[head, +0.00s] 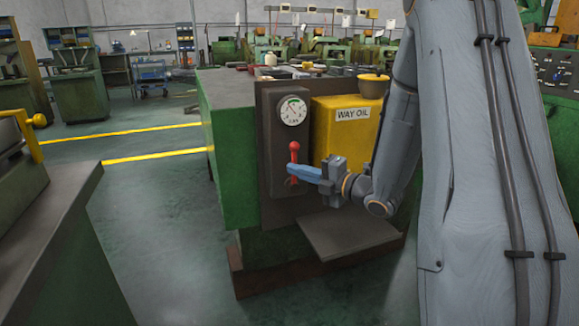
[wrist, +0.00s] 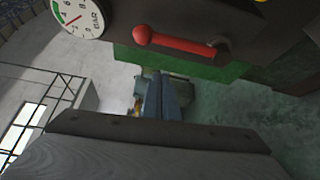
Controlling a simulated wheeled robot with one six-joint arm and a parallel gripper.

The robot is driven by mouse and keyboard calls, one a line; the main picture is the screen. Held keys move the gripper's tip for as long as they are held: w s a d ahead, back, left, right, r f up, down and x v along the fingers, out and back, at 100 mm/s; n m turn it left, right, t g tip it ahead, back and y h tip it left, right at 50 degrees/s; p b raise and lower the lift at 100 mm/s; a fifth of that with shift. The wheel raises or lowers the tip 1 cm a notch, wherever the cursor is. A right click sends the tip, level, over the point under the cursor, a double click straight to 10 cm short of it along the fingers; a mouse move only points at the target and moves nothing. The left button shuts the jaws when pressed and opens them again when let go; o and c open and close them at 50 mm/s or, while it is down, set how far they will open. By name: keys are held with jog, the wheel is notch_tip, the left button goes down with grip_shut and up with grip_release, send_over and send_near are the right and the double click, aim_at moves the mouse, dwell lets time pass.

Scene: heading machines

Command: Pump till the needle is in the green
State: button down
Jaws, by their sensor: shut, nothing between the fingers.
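The pump is a dark panel (head: 271,170) beside a yellow tank (head: 340,140) labelled WAY OIL. Its round gauge (head: 292,111) is at the top of the panel and partly in the wrist view (wrist: 80,17), with a green band on its edge. The needle looks outside the green, but it is small. The red pump lever (head: 294,150) stands roughly upright below the gauge; it also shows in the wrist view (wrist: 180,43). My gripper (head: 291,170) is shut and empty at the lever's lower part. In the wrist view its blue fingers (wrist: 160,88) appear apart from the lever.
A grey plate (head: 345,237) juts out below the tank. A brown bowl with a yellow top (head: 374,86) sits on the tank. A green machine with a dark top (head: 60,215) stands at the left front. Open floor (head: 165,220) lies between them.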

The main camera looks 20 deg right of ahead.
aim_at(302, 155)
jog(key=c, duration=2.5)
grip_release()
jog(key=v, duration=0.5)
jog(key=shift+f, duration=0.15)
jog(key=o, duration=0.3)
jog(key=shift+s+d, duration=0.1)
jog(key=o, duration=0.4)
jog(key=shift+d+m+p, duration=0.15)
jog(key=shift+m+p, duration=0.25)
jog(key=shift+o, duration=0.3)
jog(key=m+p, duration=0.1)
jog(key=m, duration=0.1)
jog(key=w+d+r+m+p, duration=0.1)
jog(key=m+p, duration=0.1)
jog(key=m, duration=0.1)
jog(key=shift+w+d+r+y, duration=0.15)
jog(key=shift+d+y, duration=0.1)
jog(key=shift+y, duration=0.05)
jog(key=shift+w+a+r+m+y+p, duration=0.2)
jog(key=shift+w+m+p, duration=0.8)
jog(key=shift+w+m, duration=0.8)
jog(key=shift+w+a+f+m+y+p, duration=0.1)
jog(key=shift+w+a+m+p, duration=0.15)
jog(key=shift+w+m+p, duration=1.5)
jog(key=shift+w+a+r+m+y+p, duration=0.2)
jog(key=shift+w+m, duration=0.65)
jog(key=shift+m, duration=1.9)
grip_shut()
